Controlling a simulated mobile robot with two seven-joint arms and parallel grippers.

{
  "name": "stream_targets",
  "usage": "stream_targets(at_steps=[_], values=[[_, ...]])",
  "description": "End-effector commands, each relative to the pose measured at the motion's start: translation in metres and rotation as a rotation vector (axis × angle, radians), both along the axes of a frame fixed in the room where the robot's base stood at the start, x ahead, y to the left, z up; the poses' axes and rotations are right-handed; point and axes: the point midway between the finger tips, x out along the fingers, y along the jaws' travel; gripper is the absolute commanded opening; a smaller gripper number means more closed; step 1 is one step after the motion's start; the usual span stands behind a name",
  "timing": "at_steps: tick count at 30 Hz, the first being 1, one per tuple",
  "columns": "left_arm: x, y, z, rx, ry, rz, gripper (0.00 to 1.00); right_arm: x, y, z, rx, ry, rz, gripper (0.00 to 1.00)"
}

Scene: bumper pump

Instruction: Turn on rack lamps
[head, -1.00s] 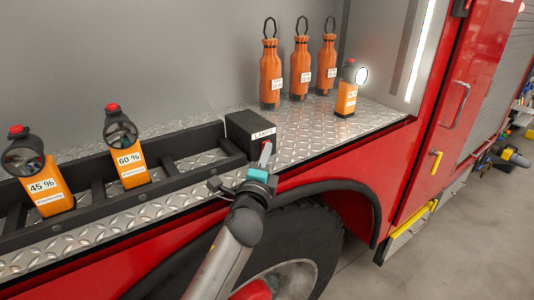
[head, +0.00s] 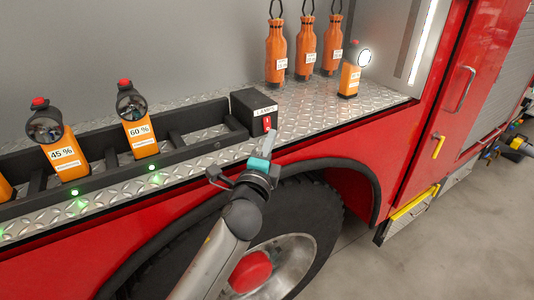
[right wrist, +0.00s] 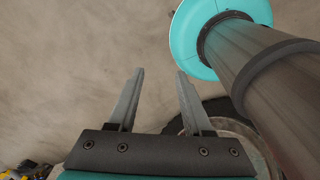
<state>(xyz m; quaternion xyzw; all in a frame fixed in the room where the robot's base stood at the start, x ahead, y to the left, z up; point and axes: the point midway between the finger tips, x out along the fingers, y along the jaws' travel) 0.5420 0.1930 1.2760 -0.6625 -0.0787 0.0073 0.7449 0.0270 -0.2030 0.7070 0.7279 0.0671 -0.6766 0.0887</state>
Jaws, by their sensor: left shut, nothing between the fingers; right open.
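A black box labelled LAMPS (head: 254,109) stands at the right end of the black rack (head: 190,139), with a red switch (head: 267,123) on its front. Orange lamps marked 45 % (head: 66,157) and 60 % (head: 142,136) stand in the rack, their heads dark. Green lights (head: 75,192) glow on the tread plate in front of them. A lit orange lamp (head: 350,79) stands on the plate to the right. My left gripper (head: 268,145) is shut and empty, just below the switch and apart from it. My right gripper (right wrist: 158,85) is open and empty over the floor.
Several orange bottles (head: 306,50) with loops stand at the back of the plate. Below is the red truck side with a wheel arch and tyre (head: 310,210). A yellow-edged step (head: 412,205) is at right. The floor at right is mostly clear.

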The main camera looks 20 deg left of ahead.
Motion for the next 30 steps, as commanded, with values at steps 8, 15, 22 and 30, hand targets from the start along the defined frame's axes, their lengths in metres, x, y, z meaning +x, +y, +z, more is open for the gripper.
stream_targets(at_steps=[8,15,22,30], values=[[-0.04,-0.006,0.004,-0.003,0.0,-0.004,0.0,0.015,0.025,-0.002,0.034,-0.025,-0.007,0.5],[-0.055,-0.008,0.006,-0.002,0.0,-0.003,0.0,0.012,0.023,-0.003,0.032,-0.02,-0.006,0.5],[-0.056,-0.008,0.006,-0.002,0.0,-0.003,0.0,0.008,0.016,-0.003,0.022,-0.013,-0.003,0.5],[-0.056,-0.008,0.006,-0.003,0.0,-0.003,0.0,0.007,0.015,-0.003,0.02,-0.011,-0.003,0.5]])
